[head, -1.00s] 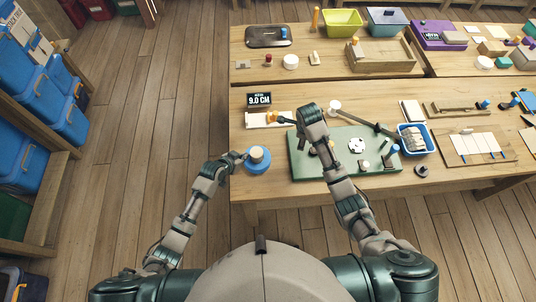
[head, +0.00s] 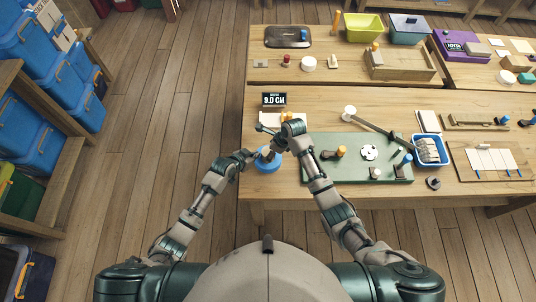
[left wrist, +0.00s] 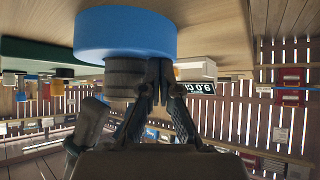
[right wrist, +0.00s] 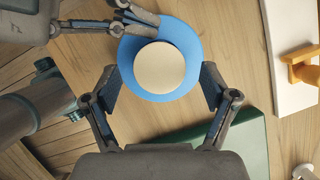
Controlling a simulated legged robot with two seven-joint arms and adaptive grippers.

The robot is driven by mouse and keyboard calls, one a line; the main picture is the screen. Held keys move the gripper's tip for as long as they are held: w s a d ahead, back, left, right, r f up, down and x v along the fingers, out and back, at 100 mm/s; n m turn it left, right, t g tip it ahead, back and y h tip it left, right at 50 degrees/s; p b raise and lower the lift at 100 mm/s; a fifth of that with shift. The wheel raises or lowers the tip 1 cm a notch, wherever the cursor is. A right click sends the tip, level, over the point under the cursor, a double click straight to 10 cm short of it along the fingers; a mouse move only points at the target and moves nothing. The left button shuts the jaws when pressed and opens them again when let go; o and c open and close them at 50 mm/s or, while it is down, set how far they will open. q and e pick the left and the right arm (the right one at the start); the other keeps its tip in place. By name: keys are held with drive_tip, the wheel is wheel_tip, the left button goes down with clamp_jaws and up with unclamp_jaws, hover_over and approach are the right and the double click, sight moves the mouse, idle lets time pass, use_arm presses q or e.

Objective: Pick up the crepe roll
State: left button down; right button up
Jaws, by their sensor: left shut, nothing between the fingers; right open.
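A cream cylinder, apparently the crepe roll (right wrist: 159,68), stands on a round blue base (right wrist: 180,34) near the table's left front corner. The left wrist view, upside down, also shows the roll (left wrist: 124,78) and the blue base (left wrist: 125,33). My right gripper (right wrist: 160,76) is open above the roll, with one finger on each side of it in the picture; contact cannot be told. My left gripper (left wrist: 160,66) is shut and empty, its fingertips close beside the roll, low over the base. In the head view my right gripper mostly hides the roll above the base (head: 268,167).
A green board (head: 318,175) with several small parts lies just right of the base. A 9.0 CM display (head: 274,100) and a white block with an orange piece (right wrist: 308,70) stand behind. The table's front edge is close.

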sight(268, 151)
drive_tip(key=shift+x, duration=1.45)
drive_tip(key=shift+d, duration=0.1)
drive_tip(key=c, duration=1.3)
wheel_tip(268, 151, up, 10)
drive_tip(key=shift+r, duration=0.1)
drive_tip(key=o, duration=0.6)
drive_tip(key=shift+c, duration=0.2)
drive_tip(key=c, duration=0.4)
drive_tip(key=shift+r, duration=3.2)
drive_tip(key=shift+c, duration=0.2)
